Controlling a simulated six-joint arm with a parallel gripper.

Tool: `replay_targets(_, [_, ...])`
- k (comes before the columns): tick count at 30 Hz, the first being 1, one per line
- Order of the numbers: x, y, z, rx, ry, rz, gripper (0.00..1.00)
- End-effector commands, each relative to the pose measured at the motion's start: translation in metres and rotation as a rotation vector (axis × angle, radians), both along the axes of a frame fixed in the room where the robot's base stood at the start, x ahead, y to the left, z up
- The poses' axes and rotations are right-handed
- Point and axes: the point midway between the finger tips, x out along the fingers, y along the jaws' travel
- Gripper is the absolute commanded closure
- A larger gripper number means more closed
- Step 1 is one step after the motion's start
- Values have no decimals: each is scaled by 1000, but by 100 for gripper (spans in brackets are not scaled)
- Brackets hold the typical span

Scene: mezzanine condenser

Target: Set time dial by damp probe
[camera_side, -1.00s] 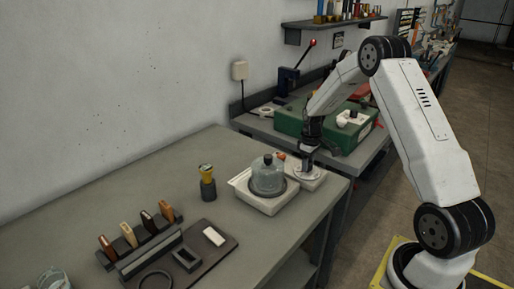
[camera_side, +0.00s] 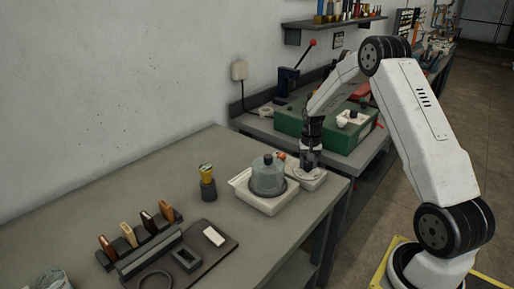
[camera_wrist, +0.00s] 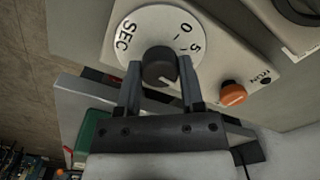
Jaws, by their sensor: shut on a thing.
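The time dial (camera_wrist: 178,20) is a white disc marked SEC, 0 and 5, with a dark round knob (camera_wrist: 159,66) at its centre. My gripper (camera_wrist: 160,72) is shut on this knob, one finger on each side. In the side view my gripper (camera_side: 311,163) points down onto the pale control box (camera_side: 317,182), and hides most of the dial there. A small upright piece with a yellow head and dark base (camera_side: 207,182) stands on the bench; it may be the damp probe, but no reading is legible.
An orange button (camera_wrist: 232,93) marked RUN is beside the dial. A grey dome (camera_side: 267,176) sits on a pale base (camera_side: 241,184) next to the box. A rack of several coloured-handled pieces (camera_side: 140,244) stands front left. The bench's back left is clear.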

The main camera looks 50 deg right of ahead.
Motion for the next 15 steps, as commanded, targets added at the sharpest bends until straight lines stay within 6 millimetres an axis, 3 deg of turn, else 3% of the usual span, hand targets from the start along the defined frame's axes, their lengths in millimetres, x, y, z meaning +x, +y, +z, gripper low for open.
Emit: replay_targets(15, [-1, 1, 0, 2, 4, -447, 100])
